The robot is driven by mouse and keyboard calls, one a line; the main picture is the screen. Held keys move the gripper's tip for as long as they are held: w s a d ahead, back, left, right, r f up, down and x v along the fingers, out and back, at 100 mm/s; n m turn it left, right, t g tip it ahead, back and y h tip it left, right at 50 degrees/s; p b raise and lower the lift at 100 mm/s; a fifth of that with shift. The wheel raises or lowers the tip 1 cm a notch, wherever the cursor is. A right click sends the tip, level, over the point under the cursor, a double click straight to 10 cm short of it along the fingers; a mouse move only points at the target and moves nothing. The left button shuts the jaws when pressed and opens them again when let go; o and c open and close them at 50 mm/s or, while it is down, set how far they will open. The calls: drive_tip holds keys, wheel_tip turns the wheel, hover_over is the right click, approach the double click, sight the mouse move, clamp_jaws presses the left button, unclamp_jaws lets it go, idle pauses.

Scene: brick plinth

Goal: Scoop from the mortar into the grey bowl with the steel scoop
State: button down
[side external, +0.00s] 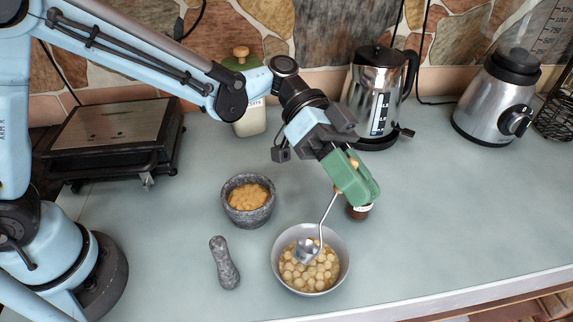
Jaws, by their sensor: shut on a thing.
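My gripper (343,165) is shut on the green handle (355,183) of the steel scoop, up above the grey bowl. The scoop's thin shaft slants down to its steel head (306,249), which is over or in the grey bowl (342,272). The bowl holds several round tan pieces (308,275). Whether the scoop head touches them or holds any, I cannot tell. The stone mortar (248,213) stands to the left and behind the bowl, with similar tan pieces (249,196) in it. My gripper is to the right of the mortar.
A stone pestle (225,263) lies left of the bowl. A small brown jar (359,211) stands behind the bowl, partly hidden by the scoop handle. A kettle (378,95), a blender (497,100), a canister (247,112) and a grill (112,135) line the back. The counter's right side is clear.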

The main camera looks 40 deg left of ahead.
drive_tip(key=s+a+m+t, duration=0.1)
drive_tip(key=s+m+t, duration=0.1)
drive_tip(key=s+m, duration=0.2)
drive_tip(key=shift+s+r+t, duration=0.4)
drive_tip(key=shift+s, duration=1.3)
